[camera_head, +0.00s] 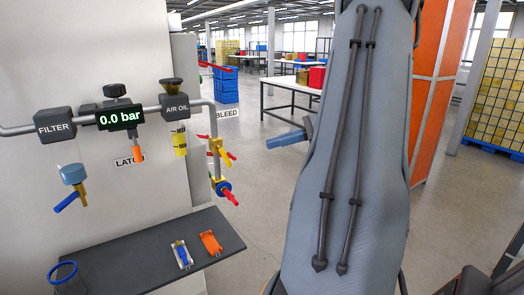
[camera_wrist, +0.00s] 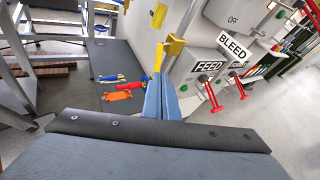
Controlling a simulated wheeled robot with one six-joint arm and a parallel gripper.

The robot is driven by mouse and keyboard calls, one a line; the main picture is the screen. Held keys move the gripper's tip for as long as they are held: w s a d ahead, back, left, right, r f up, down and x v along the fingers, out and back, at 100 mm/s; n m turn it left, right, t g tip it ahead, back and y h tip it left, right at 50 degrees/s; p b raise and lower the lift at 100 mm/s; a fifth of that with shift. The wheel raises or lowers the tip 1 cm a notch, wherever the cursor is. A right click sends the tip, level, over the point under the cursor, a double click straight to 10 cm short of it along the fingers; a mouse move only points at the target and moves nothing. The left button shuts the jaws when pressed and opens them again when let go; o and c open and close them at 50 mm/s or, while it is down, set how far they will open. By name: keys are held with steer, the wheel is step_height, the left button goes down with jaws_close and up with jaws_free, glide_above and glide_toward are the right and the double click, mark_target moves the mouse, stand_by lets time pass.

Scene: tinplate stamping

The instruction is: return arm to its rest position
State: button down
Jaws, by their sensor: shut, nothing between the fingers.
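My arm fills the right middle of the head view as a large grey link. My gripper (camera_head: 287,139) shows as blue fingers sticking out to the left of the arm, in open air to the right of the BLEED label (camera_head: 228,113). In the wrist view my gripper (camera_wrist: 161,98) has its two blue fingers together, shut, with nothing held. I see no contact between the fingers and the pipework.
A wall-mounted air unit with a 0.0 bar display (camera_head: 121,116) and red-handled valves (camera_head: 222,190) stands at the left. Below it, a dark shelf (camera_head: 130,258) bears an orange item (camera_head: 210,242) and a blue one (camera_head: 182,254). An orange panel (camera_head: 441,90) stands right.

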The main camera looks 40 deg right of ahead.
steer(key=shift+v, duration=0.85)
steer(key=shift+a, duration=0.15)
